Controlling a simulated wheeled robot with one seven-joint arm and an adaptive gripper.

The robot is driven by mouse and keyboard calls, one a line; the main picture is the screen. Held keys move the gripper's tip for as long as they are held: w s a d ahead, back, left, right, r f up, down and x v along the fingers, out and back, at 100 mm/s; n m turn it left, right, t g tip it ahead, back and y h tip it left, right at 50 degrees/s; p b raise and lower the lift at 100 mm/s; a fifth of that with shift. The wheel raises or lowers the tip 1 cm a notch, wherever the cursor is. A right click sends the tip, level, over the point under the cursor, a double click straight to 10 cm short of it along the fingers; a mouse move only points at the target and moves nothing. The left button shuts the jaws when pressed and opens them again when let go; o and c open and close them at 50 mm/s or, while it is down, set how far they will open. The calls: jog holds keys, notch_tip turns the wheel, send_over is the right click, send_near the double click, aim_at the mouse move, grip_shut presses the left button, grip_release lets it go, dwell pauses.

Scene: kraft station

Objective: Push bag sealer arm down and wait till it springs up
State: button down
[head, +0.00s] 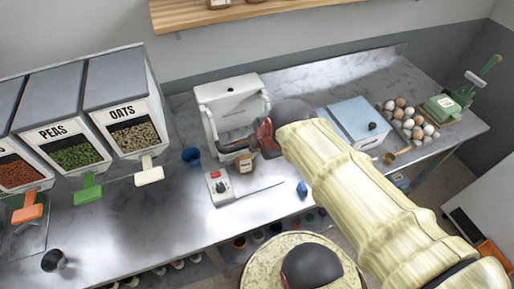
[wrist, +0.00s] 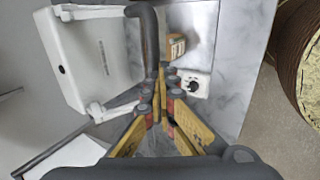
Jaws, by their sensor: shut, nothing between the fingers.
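A white machine (head: 229,101) stands near the back of the metal counter, left of my gripper. It looks like the bag sealer. In the wrist view its white body (wrist: 88,60) is at the upper left, with two white side arms and a dark curved handle bar (wrist: 148,38). My gripper (head: 256,144) is shut and empty, in front of the machine by the handle. In the wrist view the fingertips (wrist: 162,78) are close to the handle's lower end; I cannot tell whether they touch. The gripper and arm hide part of the machine's right side.
A blue-lidded box (head: 358,119), eggs (head: 408,121) and a green device (head: 443,107) are right.

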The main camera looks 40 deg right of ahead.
notch_tip(320, 180, down, 8)
jog(key=w+t+b, duration=0.1)
jog(key=b, duration=1)
jog(key=shift+w+d+t+h, duration=0.25)
jog(key=shift+w+t+h, duration=0.05)
jog(key=shift+t, duration=0.1)
jog(key=shift+r, duration=0.1)
